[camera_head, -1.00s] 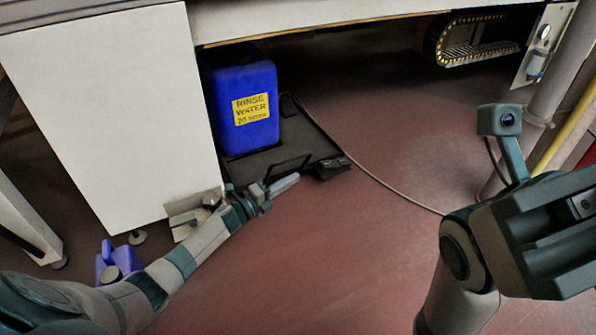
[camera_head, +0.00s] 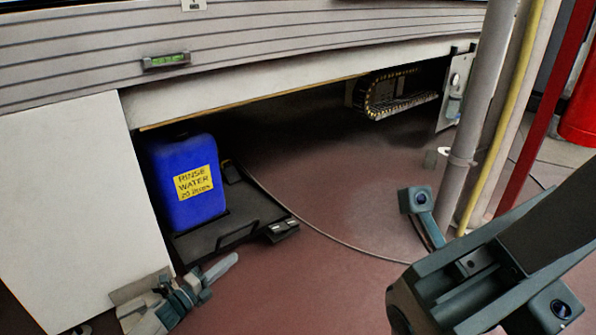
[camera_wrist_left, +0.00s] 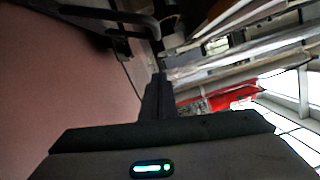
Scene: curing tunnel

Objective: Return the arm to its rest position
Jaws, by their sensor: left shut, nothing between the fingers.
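My left gripper (camera_head: 226,266) reaches in low from the bottom left in the head view, in front of the black tray. Its fingers are together and hold nothing. In the left wrist view the closed fingers (camera_wrist_left: 157,95) point away from the camera, with nothing between them. My right arm (camera_head: 470,285) shows at the lower right, bent close to the head camera. I cannot make out its fingers.
A blue rinse water container (camera_head: 186,182) stands on a black tray (camera_head: 250,212) under the machine. A white panel (camera_head: 75,205) is left of it. A grey post (camera_head: 478,115) and red post (camera_head: 545,100) stand at right. A cable crosses the open floor (camera_head: 330,275).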

